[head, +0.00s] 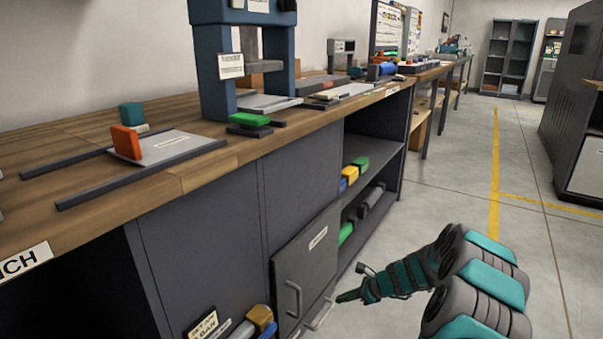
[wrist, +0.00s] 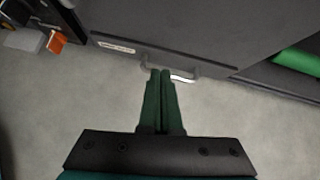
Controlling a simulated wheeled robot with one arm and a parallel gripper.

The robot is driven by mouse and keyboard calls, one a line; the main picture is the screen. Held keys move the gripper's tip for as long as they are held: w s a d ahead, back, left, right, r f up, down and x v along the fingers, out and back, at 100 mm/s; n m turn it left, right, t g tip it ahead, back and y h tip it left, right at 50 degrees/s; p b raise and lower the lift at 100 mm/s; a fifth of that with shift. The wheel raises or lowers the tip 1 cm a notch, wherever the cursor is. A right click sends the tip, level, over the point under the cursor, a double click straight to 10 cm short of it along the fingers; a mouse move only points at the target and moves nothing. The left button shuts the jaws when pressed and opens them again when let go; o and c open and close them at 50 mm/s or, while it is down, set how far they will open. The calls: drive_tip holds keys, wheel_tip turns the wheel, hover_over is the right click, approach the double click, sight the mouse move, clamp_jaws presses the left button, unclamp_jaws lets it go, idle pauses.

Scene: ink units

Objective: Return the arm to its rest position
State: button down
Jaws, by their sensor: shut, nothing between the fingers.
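My arm (head: 480,275) shows in teal and grey at the lower right of the head view. It reaches left and ends in my gripper (head: 345,297), low in front of the bench cabinet. In the wrist view my gripper (wrist: 161,75) has its two green fingers pressed together with nothing between them. The fingertips overlap a metal handle (wrist: 183,77) on the cabinet's lower front; I cannot tell whether they touch it. In the head view a handle (head: 321,314) is just left of the fingertips.
A long wooden-topped bench (head: 200,165) with a grey cabinet door (head: 305,260) fills the left. Open shelves (head: 375,175) hold coloured ink units. A blue press (head: 240,60) stands on top. The concrete floor (head: 450,180) is clear to the right, with yellow lines.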

drive_tip(key=s+a+r+n+g+p, duration=0.1)
drive_tip(key=s+a+r+n, duration=0.3)
drive_tip(key=s+r, duration=0.25)
drive_tip(key=s+a+r+n+g, duration=0.2)
drive_tip(key=s+a+r+n, duration=0.2)
drive_tip(key=s+r, duration=0.25)
drive_tip(key=s+a+r+n+g+p, duration=0.1)
drive_tip(key=s+a+r+n, duration=0.2)
drive_tip(key=s+r+n, duration=0.4)
drive_tip(key=s+d+r+n+h, duration=0.2)
drive_tip(key=s+d, duration=0.1)
drive_tip(key=s, duration=0.7)
drive_tip(key=s+d+r+n+g+h+p, duration=0.1)
drive_tip(key=s+d+r+n+h, duration=0.2)
drive_tip(key=s, duration=0.7)
drive_tip(key=s+d+r+n+g+h+p, duration=0.1)
drive_tip(key=s+d+r+n+h, duration=0.1)
drive_tip(key=s+d, duration=0.3)
drive_tip(key=s+h, duration=0.1)
drive_tip(key=s, duration=0.3)
drive_tip(key=shift+s+r+n, duration=0.3)
drive_tip(key=shift+s+n, duration=0.1)
drive_tip(key=shift+d, duration=0.1)
